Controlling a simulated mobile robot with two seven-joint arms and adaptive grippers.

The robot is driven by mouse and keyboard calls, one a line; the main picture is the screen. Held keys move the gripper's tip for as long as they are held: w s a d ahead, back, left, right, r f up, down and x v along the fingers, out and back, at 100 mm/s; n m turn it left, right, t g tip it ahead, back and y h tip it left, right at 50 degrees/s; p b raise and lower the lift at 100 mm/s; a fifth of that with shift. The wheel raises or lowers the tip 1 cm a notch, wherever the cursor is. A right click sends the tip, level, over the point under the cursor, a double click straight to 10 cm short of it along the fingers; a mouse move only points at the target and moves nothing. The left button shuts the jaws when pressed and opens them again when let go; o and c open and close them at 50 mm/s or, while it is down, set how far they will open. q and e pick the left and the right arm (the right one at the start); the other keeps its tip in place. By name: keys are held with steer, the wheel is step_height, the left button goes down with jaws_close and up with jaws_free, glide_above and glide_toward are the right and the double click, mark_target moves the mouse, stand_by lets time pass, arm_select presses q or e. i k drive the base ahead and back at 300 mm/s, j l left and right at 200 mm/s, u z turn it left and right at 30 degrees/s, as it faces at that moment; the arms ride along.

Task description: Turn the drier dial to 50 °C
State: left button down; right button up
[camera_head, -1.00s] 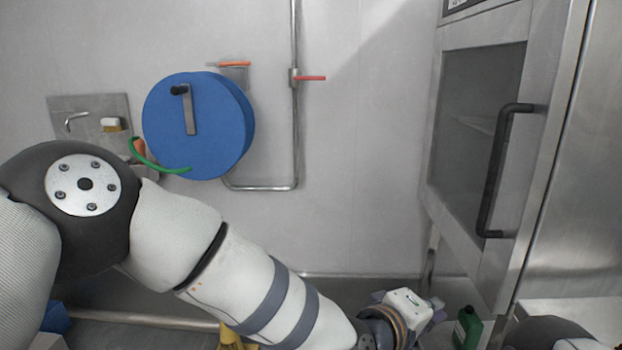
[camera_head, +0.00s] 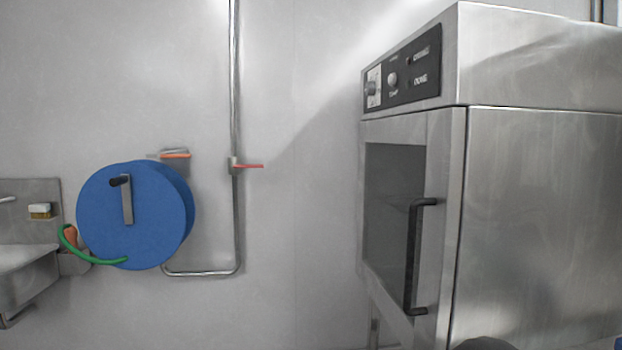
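The drier (camera_head: 535,200) is a steel cabinet on the right with a glass door. Its black control panel (camera_head: 404,72) sits above the door and is seen at a steep angle. A round light-coloured dial (camera_head: 392,79) is in the middle of the panel, and a second knob (camera_head: 372,88) on a pale plate is at its left end. The markings are too small to read, so I cannot tell the dial's setting. Neither gripper is in view. Only a dark rounded piece, apparently of my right arm, shows at the bottom edge below the drier.
The drier door's black handle (camera_head: 416,255) sticks out on the near side. A blue hose reel (camera_head: 132,214) with a green hose, a wall pipe (camera_head: 235,120) with a red lever, and a sink (camera_head: 25,272) are on the left. The space before the bare wall is clear.

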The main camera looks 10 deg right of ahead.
mark_target(371, 87)
steer(key=i+j+z, duration=1)
steer(key=j, duration=0.3)
steer(key=i, duration=0.05)
